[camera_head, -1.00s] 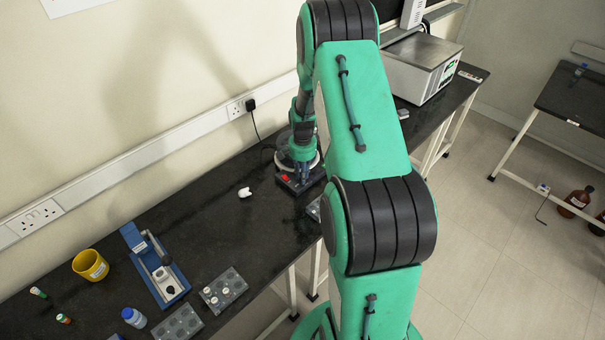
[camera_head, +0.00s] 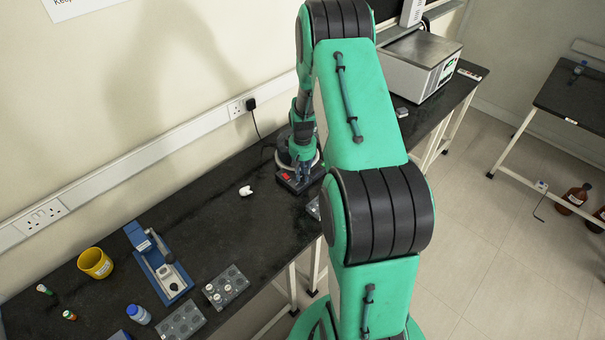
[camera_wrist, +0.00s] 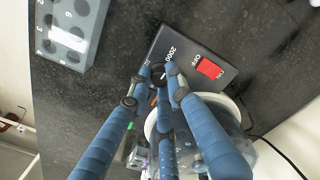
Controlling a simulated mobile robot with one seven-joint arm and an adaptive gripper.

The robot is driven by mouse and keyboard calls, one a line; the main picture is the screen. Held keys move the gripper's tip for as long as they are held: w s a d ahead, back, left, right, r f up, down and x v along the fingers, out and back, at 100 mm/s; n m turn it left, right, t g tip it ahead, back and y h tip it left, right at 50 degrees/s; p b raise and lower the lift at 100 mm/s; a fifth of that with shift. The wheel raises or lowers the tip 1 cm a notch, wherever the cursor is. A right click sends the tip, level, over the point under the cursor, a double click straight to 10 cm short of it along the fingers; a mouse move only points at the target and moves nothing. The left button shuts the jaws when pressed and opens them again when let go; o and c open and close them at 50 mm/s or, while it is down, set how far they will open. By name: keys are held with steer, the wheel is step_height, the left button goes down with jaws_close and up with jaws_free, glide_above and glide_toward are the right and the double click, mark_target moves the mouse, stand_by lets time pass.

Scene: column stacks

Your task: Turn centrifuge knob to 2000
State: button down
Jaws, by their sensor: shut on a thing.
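The centrifuge (camera_head: 290,185) stands on the black bench near the wall, with a dark control base and a round clear bowl. In the wrist view its dark control panel (camera_wrist: 168,38) carries a red ON/OFF switch (camera_wrist: 210,68) and a printed 2000. The dark knob (camera_wrist: 158,78) is mostly hidden between my blue fingertips, beside the 2000 mark. Its pointer direction cannot be made out. My gripper (camera_wrist: 160,74) is shut on the knob from above.
A grey numbered well rack (camera_wrist: 72,28) lies near the panel. A small white object (camera_head: 245,191) lies left of the centrifuge. A blue device (camera_head: 160,265), yellow cup (camera_head: 95,263) and blue-capped bottle (camera_head: 138,314) stand farther left. A black cable runs to the wall socket.

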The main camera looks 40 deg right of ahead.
mark_target(302, 176)
steer(key=shift+n, duration=0.4)
steer(key=c, duration=1.6)
jaws_free()
steer(key=shift+r, duration=0.1)
step_height(302, 176, up, 12)
steer(key=shift+f, duration=0.1)
